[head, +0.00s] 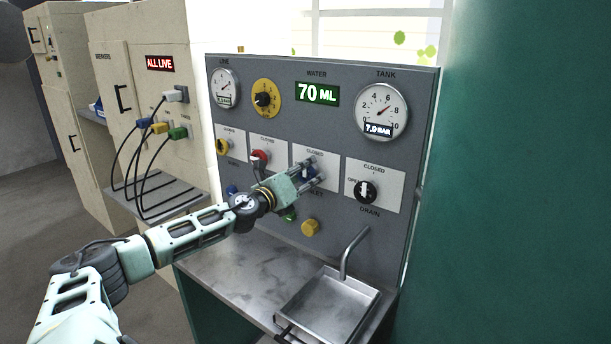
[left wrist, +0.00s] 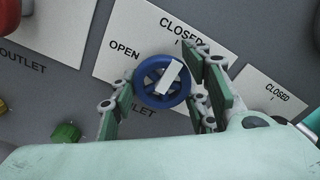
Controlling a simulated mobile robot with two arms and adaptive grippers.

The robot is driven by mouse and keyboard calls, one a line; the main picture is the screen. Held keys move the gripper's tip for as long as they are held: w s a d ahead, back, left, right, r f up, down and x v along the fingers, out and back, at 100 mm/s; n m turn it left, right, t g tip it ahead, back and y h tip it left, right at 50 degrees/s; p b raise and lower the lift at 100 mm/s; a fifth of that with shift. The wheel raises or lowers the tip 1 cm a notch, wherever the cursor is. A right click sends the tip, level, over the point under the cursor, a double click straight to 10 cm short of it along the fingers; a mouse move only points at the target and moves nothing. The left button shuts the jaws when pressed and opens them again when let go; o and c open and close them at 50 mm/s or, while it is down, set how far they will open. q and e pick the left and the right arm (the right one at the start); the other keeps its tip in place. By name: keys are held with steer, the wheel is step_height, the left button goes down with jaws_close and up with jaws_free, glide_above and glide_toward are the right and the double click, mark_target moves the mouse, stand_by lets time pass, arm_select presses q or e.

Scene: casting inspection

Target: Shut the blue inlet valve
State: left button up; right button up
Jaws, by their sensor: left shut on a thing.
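The blue inlet valve is a round blue handwheel (left wrist: 148,92) with a white pointer bar, on a white plate (left wrist: 118,62) marked OPEN and CLOSED. In the left wrist view the bar slants up and right, roughly toward the CLOSED mark. My left gripper (left wrist: 160,106) has its fingers on either side of the wheel and is shut on it. In the head view my left gripper (head: 312,178) covers most of the blue wheel (head: 308,172). My right gripper is out of view.
A black drain valve (head: 365,192) is to the right, a red valve (head: 259,157) to the left. Green (head: 290,214) and yellow (head: 311,227) knobs sit below. A spout (head: 352,250) stands over a metal sink (head: 328,306). The tank gauge (head: 381,110) reads 7.0 bar.

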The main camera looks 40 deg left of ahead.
arm_select(q)
steer(key=shift+f, duration=0.35)
steer(key=o, duration=0.9)
steer(key=shift+c, duration=0.2)
steer(key=shift+o, duration=1.2)
steer(key=shift+a+r, duration=0.1)
steer(key=shift+a, duration=0.05)
steer(key=shift+s+r, duration=0.1)
steer(key=s+d, duration=0.1)
steer(key=s, duration=1)
steer(key=shift+s+d, duration=0.2)
steer(key=shift+s, duration=0.2)
